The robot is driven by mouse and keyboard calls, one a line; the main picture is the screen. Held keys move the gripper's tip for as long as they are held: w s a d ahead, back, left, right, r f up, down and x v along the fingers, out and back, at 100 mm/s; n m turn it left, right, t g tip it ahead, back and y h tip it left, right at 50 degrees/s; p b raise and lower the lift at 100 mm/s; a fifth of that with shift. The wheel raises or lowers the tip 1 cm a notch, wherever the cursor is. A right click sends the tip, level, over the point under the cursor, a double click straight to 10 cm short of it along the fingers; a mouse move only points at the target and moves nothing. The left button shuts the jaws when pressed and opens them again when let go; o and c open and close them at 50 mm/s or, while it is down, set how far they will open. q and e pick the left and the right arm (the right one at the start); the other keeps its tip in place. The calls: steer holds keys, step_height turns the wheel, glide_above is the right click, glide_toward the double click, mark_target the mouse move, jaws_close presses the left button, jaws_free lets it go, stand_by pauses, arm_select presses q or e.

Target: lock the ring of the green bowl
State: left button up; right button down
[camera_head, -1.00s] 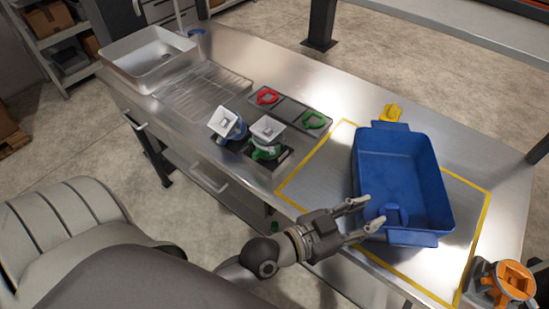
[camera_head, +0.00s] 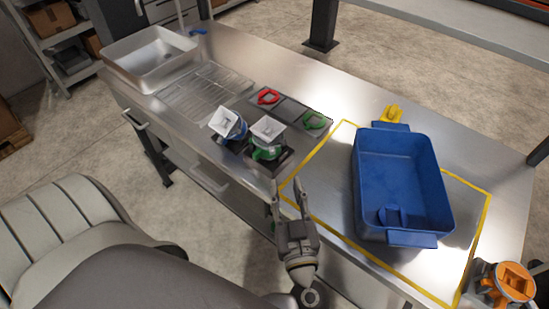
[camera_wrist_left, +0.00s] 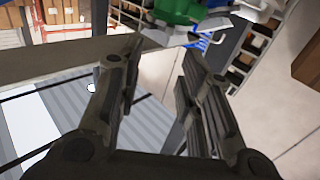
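The green bowl (camera_head: 266,152) stands on a dark base near the table's front edge, under a pale square top (camera_head: 268,129). Its ring cannot be made out clearly. My left gripper (camera_head: 289,189) is in front of it, nearer the camera, fingers apart and pointing toward the table. It is empty and apart from the bowl. In the left wrist view the open fingers (camera_wrist_left: 155,60) show with a green part (camera_wrist_left: 180,10) at the top edge, beyond the fingertips.
A blue-based unit (camera_head: 236,130) with a tilted pale top sits just left of the green bowl. Behind are a red piece (camera_head: 268,97) and a green piece (camera_head: 315,120) on a dark tray. A blue bin (camera_head: 441,180) stands right, inside yellow lines. A sink (camera_head: 117,65) is far left.

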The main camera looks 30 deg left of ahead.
mark_target(273, 154)
arm_select(q)
steer(key=shift+g, duration=0.4)
steer(key=p+x, duration=0.1)
steer(key=x, duration=0.6)
steer(key=p+x, duration=0.1)
steer(key=x, duration=0.2)
steer(key=shift+a+f+p, duration=0.25)
steer(key=shift+a+p, duration=0.1)
steer(key=shift+a, duration=0.15)
steer(key=shift+s, duration=0.1)
jaws_close()
